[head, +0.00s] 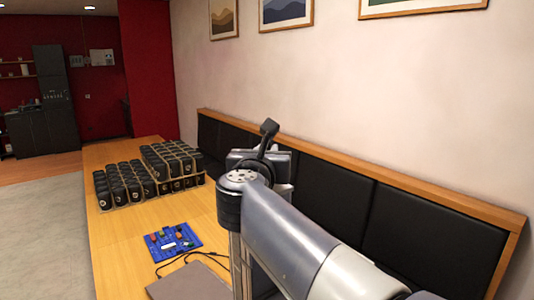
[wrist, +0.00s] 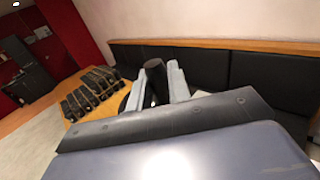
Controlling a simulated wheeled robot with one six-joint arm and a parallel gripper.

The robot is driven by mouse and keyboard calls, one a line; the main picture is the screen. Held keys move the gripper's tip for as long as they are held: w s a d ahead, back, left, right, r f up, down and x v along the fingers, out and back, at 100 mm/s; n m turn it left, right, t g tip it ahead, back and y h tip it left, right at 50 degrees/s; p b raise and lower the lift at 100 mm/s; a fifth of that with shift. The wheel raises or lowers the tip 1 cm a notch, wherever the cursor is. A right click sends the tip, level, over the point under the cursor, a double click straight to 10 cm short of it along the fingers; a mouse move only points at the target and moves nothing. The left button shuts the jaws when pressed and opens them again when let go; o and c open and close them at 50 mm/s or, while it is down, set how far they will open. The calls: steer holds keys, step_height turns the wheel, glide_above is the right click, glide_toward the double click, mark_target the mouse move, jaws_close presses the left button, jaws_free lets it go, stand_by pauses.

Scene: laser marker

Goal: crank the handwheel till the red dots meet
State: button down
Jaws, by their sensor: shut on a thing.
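In the wrist view, the two light grey fingers of my gripper (wrist: 157,78) stand on either side of a dark upright handle (wrist: 154,68), shut on it. In the head view, my gripper (head: 263,153) is beyond my arm's round joint, and the dark handle (head: 269,128) sticks up between its fingers with a thicker tip. My arm hides most of what the handle belongs to; I cannot make out the handwheel's rim. The red dots do not show in either view.
A wooden table (head: 112,232) carries rows of black cylinders (head: 125,185), a blue mat (head: 160,251) with small parts and a dark flat plate (head: 188,280) beside a cable. A black padded bench back (head: 330,190) runs along the wall on the right. Bare tabletop lies at the left.

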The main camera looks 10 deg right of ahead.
steer(key=shift+r, duration=0.2)
steer(key=c, duration=1.4)
jaws_free()
steer(key=shift+f, duration=0.15)
steer(key=shift+o, duration=0.2)
steer(key=b+v, duration=0.3)
steer(key=v, duration=0.7)
steer(key=shift+s+a, duration=0.2)
steer(key=shift+s, duration=0.15)
steer(key=shift+w, duration=0.15)
steer(key=p+x, duration=0.3)
steer(key=x, duration=0.7)
steer(key=shift+w+d, duration=0.2)
steer(key=shift+w, duration=0.05)
